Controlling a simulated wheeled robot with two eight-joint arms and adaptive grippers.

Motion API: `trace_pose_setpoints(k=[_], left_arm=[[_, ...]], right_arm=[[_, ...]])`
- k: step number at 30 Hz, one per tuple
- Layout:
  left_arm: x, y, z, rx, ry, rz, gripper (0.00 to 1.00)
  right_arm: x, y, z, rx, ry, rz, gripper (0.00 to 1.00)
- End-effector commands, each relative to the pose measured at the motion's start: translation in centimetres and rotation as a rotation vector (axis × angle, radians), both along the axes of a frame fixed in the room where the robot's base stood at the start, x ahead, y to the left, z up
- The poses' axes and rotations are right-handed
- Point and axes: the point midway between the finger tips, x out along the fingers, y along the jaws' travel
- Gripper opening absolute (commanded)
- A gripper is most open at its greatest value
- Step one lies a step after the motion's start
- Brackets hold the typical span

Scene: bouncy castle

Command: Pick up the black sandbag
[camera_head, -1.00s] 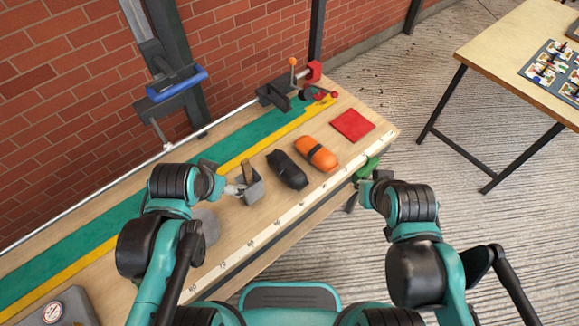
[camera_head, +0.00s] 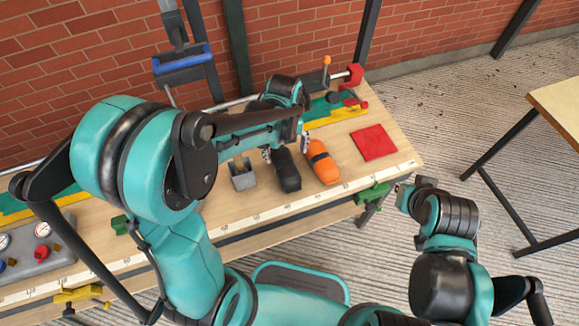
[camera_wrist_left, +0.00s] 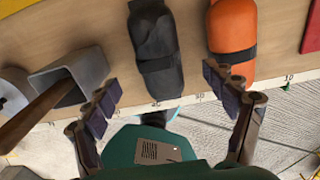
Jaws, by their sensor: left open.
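The black sandbag (camera_head: 287,172) lies on the wooden workbench between a grey metal box and the orange sandbag (camera_head: 322,162). In the left wrist view the black sandbag (camera_wrist_left: 155,50) has a dark strap and shows between the finger lines. My left gripper (camera_head: 286,146) is open above the black sandbag's far end, which it partly hides. In the left wrist view its fingers (camera_wrist_left: 164,92) are spread and empty, the right one overlapping the orange sandbag's lower edge. My right gripper (camera_head: 410,188) hangs near the bench's right front edge; its jaws are unclear.
A grey metal box (camera_head: 243,178) stands left of the black sandbag, with a wooden handle showing in the left wrist view (camera_wrist_left: 40,112). A red cloth (camera_head: 374,142) lies to the right. A red vise (camera_head: 354,75) is at the back. A gauge panel (camera_head: 40,248) sits far left.

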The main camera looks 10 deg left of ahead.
Motion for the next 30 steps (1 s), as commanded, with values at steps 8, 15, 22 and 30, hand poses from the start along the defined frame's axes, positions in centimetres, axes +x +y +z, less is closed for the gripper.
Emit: trace_pose_setpoints(k=[8,15,22,30], left_arm=[[-0.1,0.0,-3.2,0.000,-0.001,0.003,0.84],[-0.2,0.1,-6.6,0.000,-0.002,0.004,0.84],[-0.2,0.1,-6.5,0.000,-0.002,0.004,0.84],[-0.2,0.1,-6.5,0.000,-0.002,0.005,0.13]], right_arm=[[0.0,0.0,-1.7,0.000,0.000,0.000,0.00],[0.0,0.0,-3.4,0.000,0.000,0.000,0.00],[0.0,0.0,-3.2,0.000,0.000,0.000,0.00],[0.0,0.0,-3.2,0.000,0.000,0.000,0.00]])
